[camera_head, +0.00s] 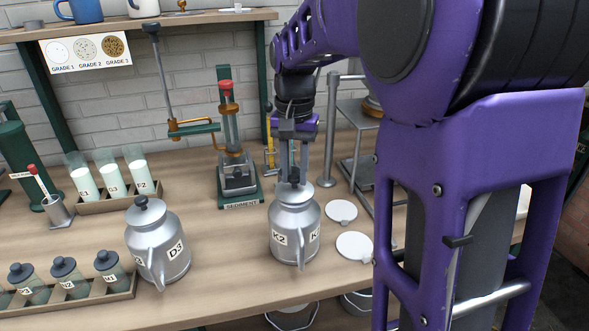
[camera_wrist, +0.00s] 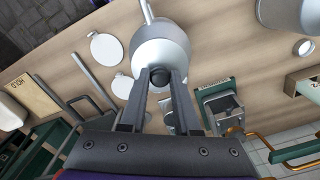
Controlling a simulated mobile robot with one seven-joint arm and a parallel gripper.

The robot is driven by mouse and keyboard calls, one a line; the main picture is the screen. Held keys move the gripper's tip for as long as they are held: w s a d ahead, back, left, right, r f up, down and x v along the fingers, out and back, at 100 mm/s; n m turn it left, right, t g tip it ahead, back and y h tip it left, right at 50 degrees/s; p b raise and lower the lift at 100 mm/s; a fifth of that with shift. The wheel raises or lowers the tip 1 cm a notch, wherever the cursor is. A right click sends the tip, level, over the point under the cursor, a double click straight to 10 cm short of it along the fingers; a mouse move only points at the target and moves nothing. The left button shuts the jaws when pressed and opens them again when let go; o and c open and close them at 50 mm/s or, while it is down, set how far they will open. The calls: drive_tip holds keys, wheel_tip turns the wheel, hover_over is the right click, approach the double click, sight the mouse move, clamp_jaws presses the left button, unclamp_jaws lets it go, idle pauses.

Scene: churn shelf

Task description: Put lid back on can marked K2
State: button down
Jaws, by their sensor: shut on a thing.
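The can marked K2 (camera_head: 294,237) is a silver metal can with a spout, upright near the front middle of the bench. In the wrist view its pale top (camera_wrist: 160,45) lies beyond my fingertips. My gripper (camera_head: 292,176) is above the can's mouth, pointing down. In the wrist view my gripper (camera_wrist: 158,80) is shut on a dark round knob (camera_wrist: 159,76), the knob of the lid. The lid appears at or very close to the can's mouth. Whether it is fully seated I cannot tell.
A can marked D3 (camera_head: 158,243) with a dark-knobbed lid stands to the left. Two white discs (camera_head: 342,210) (camera_head: 354,246) lie to the right. A green sediment tester (camera_head: 236,165) stands behind. Racks of jars (camera_head: 68,283) and tubes (camera_head: 110,180) are at left.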

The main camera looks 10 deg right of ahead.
idle(0.3)
drive_tip(key=shift+c, duration=0.4)
unclamp_jaws()
drive_tip(key=shift+r, duration=0.1)
drive_tip(key=shift+r+p, duration=3.25)
drive_tip(key=shift+r, duration=0.2)
clamp_jaws()
